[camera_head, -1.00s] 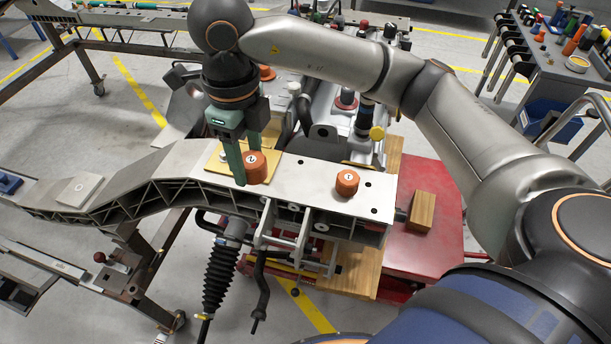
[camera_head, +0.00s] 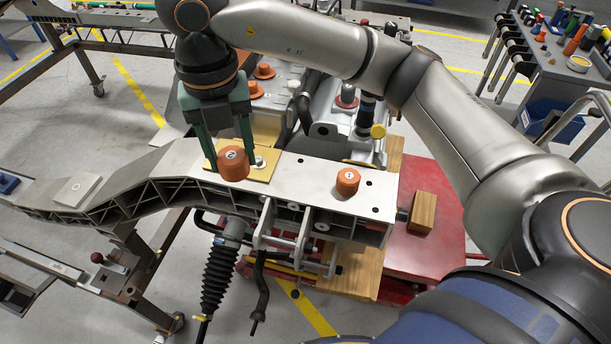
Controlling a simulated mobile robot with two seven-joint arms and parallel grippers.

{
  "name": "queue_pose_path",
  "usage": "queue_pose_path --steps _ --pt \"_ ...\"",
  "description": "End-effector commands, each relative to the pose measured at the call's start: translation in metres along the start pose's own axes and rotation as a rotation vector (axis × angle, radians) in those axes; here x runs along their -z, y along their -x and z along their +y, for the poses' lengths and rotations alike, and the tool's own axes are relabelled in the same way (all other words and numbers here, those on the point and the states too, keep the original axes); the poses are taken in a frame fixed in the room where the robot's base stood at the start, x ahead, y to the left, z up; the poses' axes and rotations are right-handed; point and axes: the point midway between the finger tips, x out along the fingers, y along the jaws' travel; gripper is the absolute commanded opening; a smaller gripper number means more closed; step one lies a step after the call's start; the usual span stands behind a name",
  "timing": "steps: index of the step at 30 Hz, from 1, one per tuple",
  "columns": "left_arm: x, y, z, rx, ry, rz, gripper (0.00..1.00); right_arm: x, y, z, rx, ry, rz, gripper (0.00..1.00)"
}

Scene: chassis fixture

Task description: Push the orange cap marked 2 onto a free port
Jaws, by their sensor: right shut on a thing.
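An orange cap (camera_head: 233,166) with a pale round mark on top, too small to read surely, is between the fingers of my right gripper (camera_head: 226,158). The gripper is shut on it from two sides, above the left part of a tan plate (camera_head: 262,152) on the grey beam. I cannot tell whether the cap touches the plate. A small silver round fitting (camera_head: 260,162) shows bare on the plate, just right of the cap. Another marked orange cap (camera_head: 347,181) stands upright farther right on the beam (camera_head: 310,178). My left gripper is not in view.
Two orange caps, one farther back (camera_head: 264,71) and one nearer (camera_head: 255,90), sit on the machinery behind the beam. A wooden block (camera_head: 421,211) lies on the red surface (camera_head: 420,258) at right. Dark holes show in the beam top. The beam's middle is clear.

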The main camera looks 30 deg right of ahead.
Motion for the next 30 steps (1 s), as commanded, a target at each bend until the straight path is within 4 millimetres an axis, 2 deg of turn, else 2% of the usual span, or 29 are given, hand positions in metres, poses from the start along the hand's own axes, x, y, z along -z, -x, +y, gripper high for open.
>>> queue_pose_path --steps 5,15,18,24,30 --pt "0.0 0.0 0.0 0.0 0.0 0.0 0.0 -0.006 -0.006 -0.012 0.001 -0.004 0.003 0.0" --pt "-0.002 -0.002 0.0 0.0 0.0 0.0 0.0 -0.04 -0.044 -0.085 0.003 -0.006 0.004 0.0" --pt "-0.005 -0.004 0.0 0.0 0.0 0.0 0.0 -0.046 -0.066 -0.099 0.004 -0.003 0.005 0.0" --pt "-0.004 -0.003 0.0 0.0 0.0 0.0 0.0 -0.056 -0.087 -0.117 0.002 0.0 0.002 0.0" --pt "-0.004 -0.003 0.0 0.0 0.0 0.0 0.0 -0.06 -0.098 -0.124 0.002 0.0 0.002 0.0"
